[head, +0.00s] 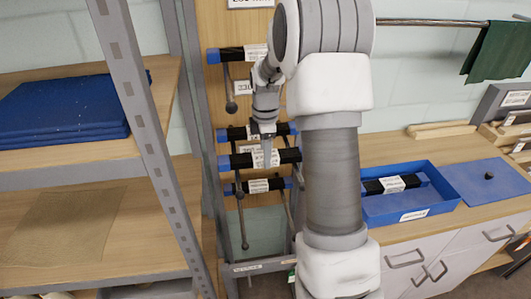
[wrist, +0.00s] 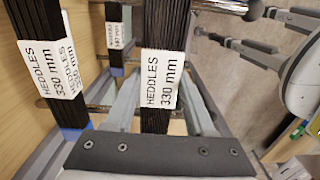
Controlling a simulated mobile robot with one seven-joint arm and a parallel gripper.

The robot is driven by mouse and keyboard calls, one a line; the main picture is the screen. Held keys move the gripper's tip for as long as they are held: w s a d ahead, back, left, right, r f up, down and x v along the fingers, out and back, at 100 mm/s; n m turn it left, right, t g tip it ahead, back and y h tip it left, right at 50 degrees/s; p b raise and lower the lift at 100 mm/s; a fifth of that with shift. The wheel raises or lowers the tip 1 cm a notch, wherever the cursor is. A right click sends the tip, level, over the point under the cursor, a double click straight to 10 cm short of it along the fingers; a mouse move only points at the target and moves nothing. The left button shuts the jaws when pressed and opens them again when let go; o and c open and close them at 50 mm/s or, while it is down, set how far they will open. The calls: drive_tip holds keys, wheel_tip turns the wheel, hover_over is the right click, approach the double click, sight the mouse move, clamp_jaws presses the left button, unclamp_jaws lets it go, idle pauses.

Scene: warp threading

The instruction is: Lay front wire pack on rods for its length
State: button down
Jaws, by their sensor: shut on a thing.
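The front wire pack (head: 288,156) is a black bundle with blue ends and a white label. My gripper (head: 266,158) reaches down to its middle and is shut on it. In the wrist view the held pack (wrist: 154,122), labelled HEDDLES 330 mm, lies between my grey fingers (wrist: 157,85). Dark rods (head: 241,220) with round knobs stick out from the wooden rack below it. In the wrist view a rod (wrist: 102,108) crosses close to the held pack; I cannot tell whether they touch.
Other packs hang at the rack: one at the top (head: 231,54), one behind (head: 236,134) and one below (head: 257,186). A blue tray (head: 450,198) with another pack stands on the counter at right. A grey shelf post (head: 140,100) stands at left.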

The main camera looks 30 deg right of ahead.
drive_tip(key=shift+f, duration=0.15)
drive_tip(key=shift+c, duration=0.9)
unclamp_jaws()
